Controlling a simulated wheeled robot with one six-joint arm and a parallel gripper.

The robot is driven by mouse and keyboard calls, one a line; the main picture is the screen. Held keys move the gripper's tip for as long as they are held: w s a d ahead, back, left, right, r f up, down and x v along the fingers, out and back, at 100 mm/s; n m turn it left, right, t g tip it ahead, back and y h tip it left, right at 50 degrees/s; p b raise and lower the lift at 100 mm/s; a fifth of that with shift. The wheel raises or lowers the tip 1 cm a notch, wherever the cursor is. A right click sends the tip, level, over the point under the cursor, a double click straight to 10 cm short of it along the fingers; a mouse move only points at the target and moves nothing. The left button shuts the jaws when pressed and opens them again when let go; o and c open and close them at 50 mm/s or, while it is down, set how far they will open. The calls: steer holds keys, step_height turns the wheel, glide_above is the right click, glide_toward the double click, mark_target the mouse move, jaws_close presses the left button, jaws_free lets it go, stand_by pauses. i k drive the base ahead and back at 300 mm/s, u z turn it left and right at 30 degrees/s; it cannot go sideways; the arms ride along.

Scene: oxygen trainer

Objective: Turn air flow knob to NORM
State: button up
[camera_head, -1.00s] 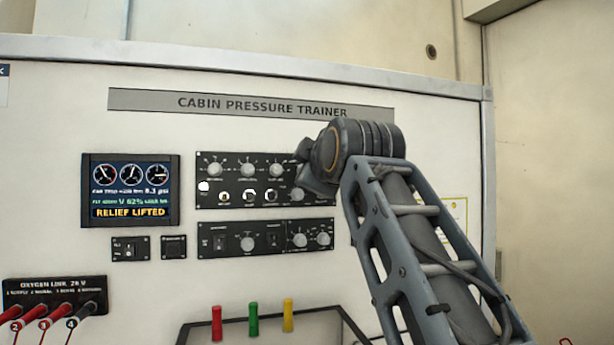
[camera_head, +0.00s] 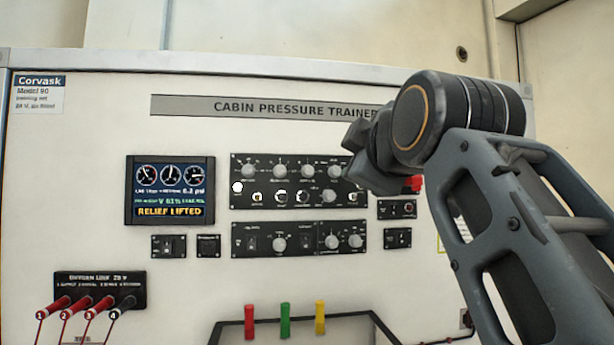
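The cabin pressure trainer (camera_head: 190,300) is a white upright board. Its upper black control panel (camera_head: 265,184) has a row of grey knobs, with small switches below. Its lower black panel (camera_head: 262,230) has a round grey knob (camera_head: 279,244) and two more knobs at its right, one of them a grey knob (camera_head: 331,241). The labels are too small to read, so I cannot tell which knob is air flow or where it points. My gripper (camera_head: 358,165) is a dark shape before the upper panel's right end, hiding part of it. Its fingers are not clear, and I see no knob held.
A display (camera_head: 170,190) reads RELIEF LIFTED. An oxygen link block (camera_head: 100,285) with red and black plugs is at lower left. Red, green (camera_head: 285,322) and yellow upright pieces stand at the bottom. A red part (camera_head: 413,184) shows beside my wrist.

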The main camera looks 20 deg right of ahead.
mark_target(279, 244)
steer(key=k, duration=1)
